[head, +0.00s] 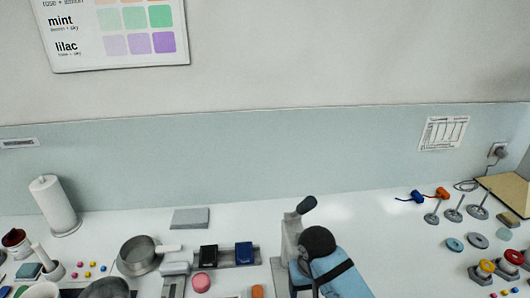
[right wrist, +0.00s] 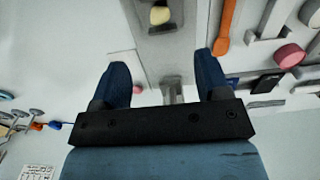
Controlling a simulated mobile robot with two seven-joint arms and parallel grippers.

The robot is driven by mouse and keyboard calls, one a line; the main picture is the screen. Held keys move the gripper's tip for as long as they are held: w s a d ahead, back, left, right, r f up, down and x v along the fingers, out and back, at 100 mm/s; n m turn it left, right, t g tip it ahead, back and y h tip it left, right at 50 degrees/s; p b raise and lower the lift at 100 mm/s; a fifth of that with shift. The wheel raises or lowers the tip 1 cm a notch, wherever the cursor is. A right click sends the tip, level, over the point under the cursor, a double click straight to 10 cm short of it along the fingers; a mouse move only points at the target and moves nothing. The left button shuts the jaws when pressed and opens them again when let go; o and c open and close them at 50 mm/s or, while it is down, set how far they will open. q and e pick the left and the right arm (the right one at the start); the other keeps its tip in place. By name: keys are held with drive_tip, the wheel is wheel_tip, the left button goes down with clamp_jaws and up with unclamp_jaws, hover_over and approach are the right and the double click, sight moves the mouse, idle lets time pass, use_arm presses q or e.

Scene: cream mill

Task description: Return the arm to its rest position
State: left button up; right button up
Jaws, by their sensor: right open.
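My right gripper (right wrist: 163,82) is open in the right wrist view. Its two dark blue fingers stand wide apart with nothing between them that I can see held. In the head view my blue right gripper (head: 338,274) with its black band is at the bottom centre, in front of a grey upright device (head: 290,238) with a black-tipped lever. Its fingertips are not clear there. Whether it touches the device I cannot tell.
A paper roll (head: 54,206), a metal pan (head: 138,256) and dark blocks (head: 243,253) stand to the left. Grey spindles (head: 453,214) and coloured rings (head: 455,244) stand at the right. The white counter (head: 395,250) is clear between the device and the rings.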

drive_tip(key=s+d+n+t, duration=0.1)
drive_tip(key=s+d, duration=0.3)
drive_tip(key=s, duration=0.4)
drive_tip(key=s+d+t, duration=0.2)
drive_tip(key=s+d, duration=0.2)
drive_tip(key=s, duration=0.4)
drive_tip(key=s+d+n+t, duration=0.1)
drive_tip(key=s+d, duration=0.3)
drive_tip(key=s, duration=0.3)
drive_tip(key=w+a+f+t+y, duration=0.1)
drive_tip(key=w+a+f+t, duration=0.1)
drive_tip(key=f, duration=0.5)
drive_tip(key=w+a+f+t+y, duration=0.1)
drive_tip(key=w+a+f+t, duration=0.2)
drive_tip(key=f, duration=0.4)
drive_tip(key=shift+w+a+t+y, duration=0.35)
drive_tip(key=shift+a+t, duration=0.2)
drive_tip(key=shift+t, duration=0.35)
drive_tip(key=shift+f, duration=0.1)
